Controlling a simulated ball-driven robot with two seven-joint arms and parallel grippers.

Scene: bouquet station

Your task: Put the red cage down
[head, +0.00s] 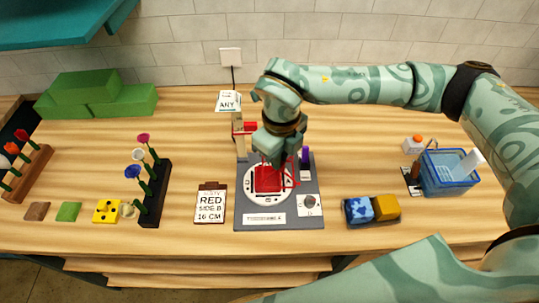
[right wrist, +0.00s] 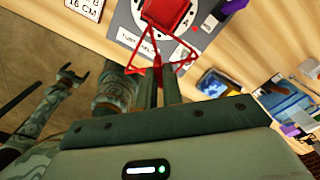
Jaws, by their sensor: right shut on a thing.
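The red cage (head: 292,176) is a thin red wire frame, held in my right gripper (head: 277,163). In the right wrist view the fingers (right wrist: 160,88) are shut on its near end, and its wires (right wrist: 150,45) spread toward a solid red block (right wrist: 168,12). The red block (head: 267,179) is over the white disc (head: 250,194) of the grey turntable board (head: 245,213). Whether the cage touches the disc or surrounds the block I cannot tell. My left gripper (right wrist: 70,75) shows only in the right wrist view, open and empty, away from the cage.
A card reading RED SIDE B 16 CM (head: 210,203) lies left of the board. Flowers stand in a black rack (head: 153,200). Blue and yellow blocks (head: 385,208) and a blue basket (head: 449,180) are on the right. A wooden post (head: 240,140) stands behind the disc.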

